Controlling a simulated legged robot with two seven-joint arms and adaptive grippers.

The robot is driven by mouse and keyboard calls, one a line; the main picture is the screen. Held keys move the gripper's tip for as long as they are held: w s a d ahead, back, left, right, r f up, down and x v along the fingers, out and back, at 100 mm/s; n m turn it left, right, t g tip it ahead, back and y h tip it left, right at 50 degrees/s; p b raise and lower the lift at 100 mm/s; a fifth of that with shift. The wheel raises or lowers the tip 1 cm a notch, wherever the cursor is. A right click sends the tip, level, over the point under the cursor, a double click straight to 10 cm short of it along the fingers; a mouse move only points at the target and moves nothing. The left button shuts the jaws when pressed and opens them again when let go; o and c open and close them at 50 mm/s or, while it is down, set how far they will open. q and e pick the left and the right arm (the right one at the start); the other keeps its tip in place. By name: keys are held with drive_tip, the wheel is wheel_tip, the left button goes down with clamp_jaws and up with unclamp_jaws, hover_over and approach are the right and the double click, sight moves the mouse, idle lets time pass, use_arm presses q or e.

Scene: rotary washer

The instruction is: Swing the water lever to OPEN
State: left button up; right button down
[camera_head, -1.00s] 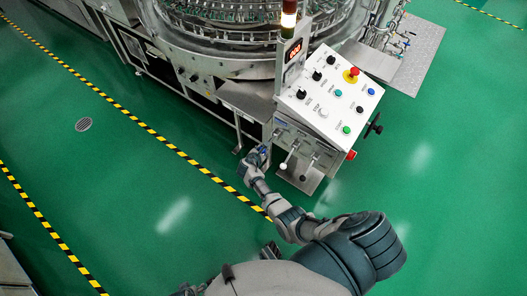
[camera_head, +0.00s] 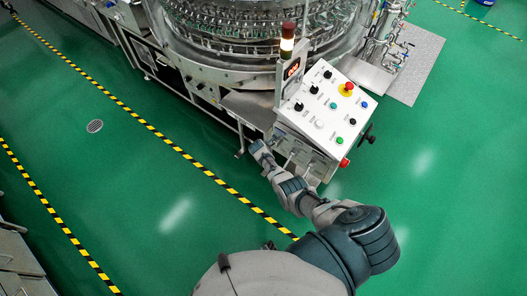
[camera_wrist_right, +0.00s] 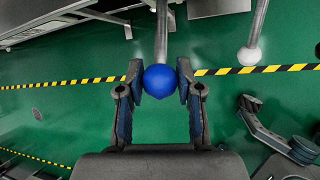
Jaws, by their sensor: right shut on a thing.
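In the right wrist view a lever with a blue ball knob (camera_wrist_right: 160,82) stands between the fingers of my right gripper (camera_wrist_right: 160,88). The fingers are shut on the knob, one on each side, and the metal rod runs up out of frame. In the head view my right gripper (camera_head: 259,148) is under the left front side of the control panel (camera_head: 322,112), and the blue knob is hidden there. A second lever with a white ball knob (camera_wrist_right: 249,56) hangs to the right, apart from the gripper. My left gripper does not show clearly.
The rotary washer (camera_head: 250,50) fills the top of the head view. A signal tower (camera_head: 288,42) stands at the panel's left edge. Yellow-black floor tape (camera_head: 170,143) crosses the green floor. The floor right of the panel is clear.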

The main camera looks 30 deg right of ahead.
drive_tip(key=shift+w+d+r+p, duration=0.4)
drive_tip(key=shift+d+r+p, duration=0.2)
drive_tip(key=shift+r, duration=0.2)
drive_tip(key=c, duration=0.8)
unclamp_jaws()
drive_tip(key=shift+o, duration=0.3)
drive_tip(key=shift+a+f, duration=0.1)
drive_tip(key=shift+f, duration=0.1)
drive_tip(key=shift+s, duration=0.1)
drive_tip(key=shift+v, duration=0.85)
drive_tip(key=v, duration=1)
